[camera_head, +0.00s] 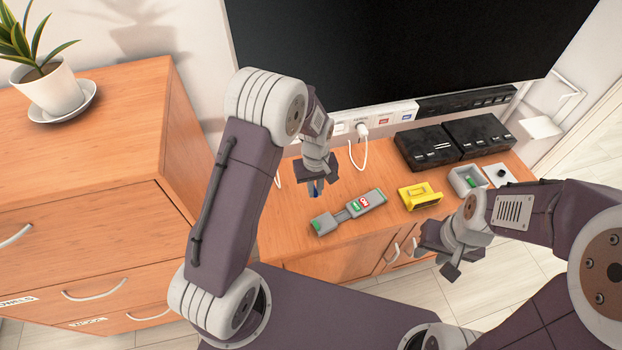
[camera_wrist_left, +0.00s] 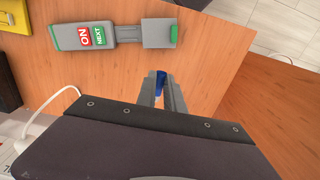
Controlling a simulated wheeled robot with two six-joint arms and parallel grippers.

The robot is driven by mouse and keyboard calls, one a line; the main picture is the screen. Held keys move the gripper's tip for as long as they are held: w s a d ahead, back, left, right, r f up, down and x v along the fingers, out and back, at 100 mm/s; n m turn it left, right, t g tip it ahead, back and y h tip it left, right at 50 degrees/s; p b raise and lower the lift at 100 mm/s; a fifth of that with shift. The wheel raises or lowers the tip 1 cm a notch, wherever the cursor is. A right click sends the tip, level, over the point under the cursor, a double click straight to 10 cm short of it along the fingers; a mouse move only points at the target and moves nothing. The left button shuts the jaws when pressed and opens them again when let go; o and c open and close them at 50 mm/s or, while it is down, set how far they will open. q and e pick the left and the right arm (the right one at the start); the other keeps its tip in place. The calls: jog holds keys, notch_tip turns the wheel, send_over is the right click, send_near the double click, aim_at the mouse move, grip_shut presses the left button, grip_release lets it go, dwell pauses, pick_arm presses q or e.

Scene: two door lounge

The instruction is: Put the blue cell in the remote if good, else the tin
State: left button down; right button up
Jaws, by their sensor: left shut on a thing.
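My left gripper (camera_head: 317,189) is shut on the blue cell (camera_wrist_left: 160,82). It holds it over the cabinet top, left of the remote; in the wrist view only part of the cell shows between the fingers (camera_wrist_left: 163,92). The grey remote (camera_head: 368,200) has green ends, a red ON button and a green NEXT button; it also shows in the left wrist view (camera_wrist_left: 126,33). A narrower section lies between its button part and its end block. The small grey open tin (camera_head: 453,183) has something green inside. My right gripper (camera_head: 450,262) hangs empty at the cabinet's front edge; its finger gap is unclear.
A yellow device (camera_head: 419,196) with a dark opening stands between remote and tin. Two black boxes (camera_head: 428,147) stand behind. A white card (camera_head: 499,174) with a black dot lies right of the tin. A power strip, white cables and a large screen (camera_head: 390,50) are at the back.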

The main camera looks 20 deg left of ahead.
pick_arm(q)
jog(key=shift+a, duration=0.15)
jog(key=s+a+r+m, duration=0.5)
jog(key=s+m, duration=0.1)
jog(key=shift+s, duration=0.2)
